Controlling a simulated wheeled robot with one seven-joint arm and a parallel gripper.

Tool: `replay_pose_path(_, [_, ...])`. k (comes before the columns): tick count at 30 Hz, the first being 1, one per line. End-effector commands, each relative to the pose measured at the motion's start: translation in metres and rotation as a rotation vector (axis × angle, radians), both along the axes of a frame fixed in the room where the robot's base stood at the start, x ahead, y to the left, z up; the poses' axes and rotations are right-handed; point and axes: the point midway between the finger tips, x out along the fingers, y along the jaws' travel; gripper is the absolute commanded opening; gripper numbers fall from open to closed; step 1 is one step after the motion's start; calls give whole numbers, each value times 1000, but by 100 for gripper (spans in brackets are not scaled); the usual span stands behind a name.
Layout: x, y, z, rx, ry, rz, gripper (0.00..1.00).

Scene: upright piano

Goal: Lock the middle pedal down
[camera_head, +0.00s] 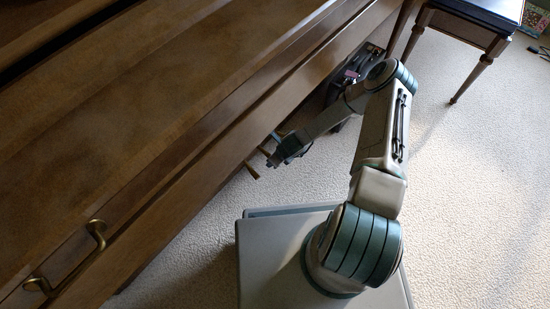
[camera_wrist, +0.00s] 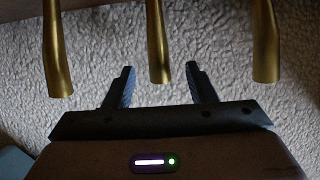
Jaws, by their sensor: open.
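Three brass pedals hang in a row in the wrist view: a left pedal (camera_wrist: 56,50), the middle pedal (camera_wrist: 157,45) and a right pedal (camera_wrist: 265,45). My gripper (camera_wrist: 159,72) is open, one finger on each side of the middle pedal in the picture. The middle pedal's tip shows between the fingers, and I see no contact. Its height relative to the fingers is hard to judge. In the head view my gripper (camera_head: 272,160) is low by the piano's underside, near a brass pedal (camera_head: 252,170); the other pedals are mostly hidden there.
The wooden piano (camera_head: 130,110) fills the left of the head view, with a brass handle (camera_head: 96,236) at lower left. A dark-topped bench (camera_head: 490,12) stands at upper right. Pale carpet (camera_head: 470,180) is clear on the right.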

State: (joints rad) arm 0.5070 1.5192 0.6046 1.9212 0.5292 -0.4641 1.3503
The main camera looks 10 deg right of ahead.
Motion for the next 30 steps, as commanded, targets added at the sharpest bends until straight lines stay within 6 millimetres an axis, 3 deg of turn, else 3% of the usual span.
replay_pose_path(9, [-17,-19,68,0,0,-1,51])
replay_pose_path(15, [-29,-29,102,-1,1,0,51])
replay_pose_path(21, [-34,-35,119,0,1,-1,51])
replay_pose_path(30, [-35,-36,120,-1,1,0,51])
